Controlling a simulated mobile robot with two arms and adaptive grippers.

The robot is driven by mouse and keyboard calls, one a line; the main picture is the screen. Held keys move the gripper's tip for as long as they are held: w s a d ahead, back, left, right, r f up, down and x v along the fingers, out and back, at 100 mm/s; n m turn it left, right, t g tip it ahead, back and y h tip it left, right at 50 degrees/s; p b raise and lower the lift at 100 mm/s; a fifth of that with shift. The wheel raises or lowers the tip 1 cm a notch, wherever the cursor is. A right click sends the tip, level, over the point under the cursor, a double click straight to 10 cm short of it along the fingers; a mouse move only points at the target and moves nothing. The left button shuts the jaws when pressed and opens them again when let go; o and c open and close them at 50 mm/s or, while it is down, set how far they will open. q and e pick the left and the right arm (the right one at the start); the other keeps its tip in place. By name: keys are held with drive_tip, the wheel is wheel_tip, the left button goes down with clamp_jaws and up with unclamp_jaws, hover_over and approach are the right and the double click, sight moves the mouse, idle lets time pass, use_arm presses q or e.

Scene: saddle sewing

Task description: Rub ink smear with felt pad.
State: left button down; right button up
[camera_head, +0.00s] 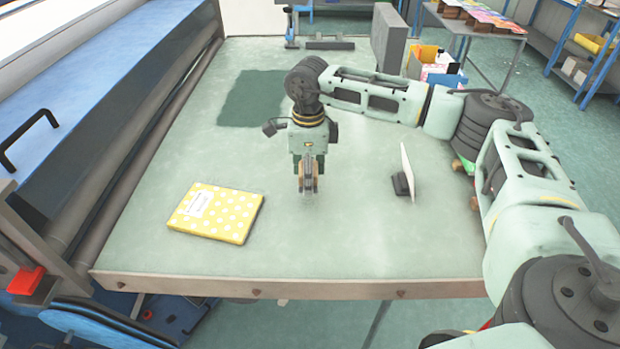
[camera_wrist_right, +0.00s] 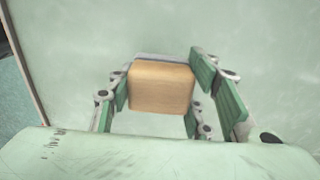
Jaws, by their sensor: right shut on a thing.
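My right gripper (camera_head: 308,186) hangs pointing down over the middle of the pale green table (camera_head: 350,250). It is shut on a block-shaped felt pad, whose wooden body (camera_wrist_right: 160,87) shows between the green fingers in the right wrist view. A thin grey layer (camera_wrist_right: 165,58) shows along the block's far edge. Whether the pad touches the tabletop I cannot tell. I cannot make out an ink smear in either view; the gripper and pad hide part of the surface. My left gripper is not in view.
A yellow polka-dot notebook (camera_head: 215,213) lies at front left. A dark green patch (camera_head: 253,98) lies at the back. A white panel on a dark base (camera_head: 403,184) stands right of the gripper. A grey upright block (camera_head: 390,38) stands at the back right. The front middle is clear.

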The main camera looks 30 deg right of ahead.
drive_tip(key=shift+r, duration=0.6)
drive_tip(key=shift+w+d+r+p, duration=0.1)
drive_tip(key=shift+w+r+p, duration=0.1)
drive_tip(key=shift+r+p, duration=0.45)
drive_tip(key=shift+s+r, duration=0.1)
drive_tip(key=shift+r, duration=0.45)
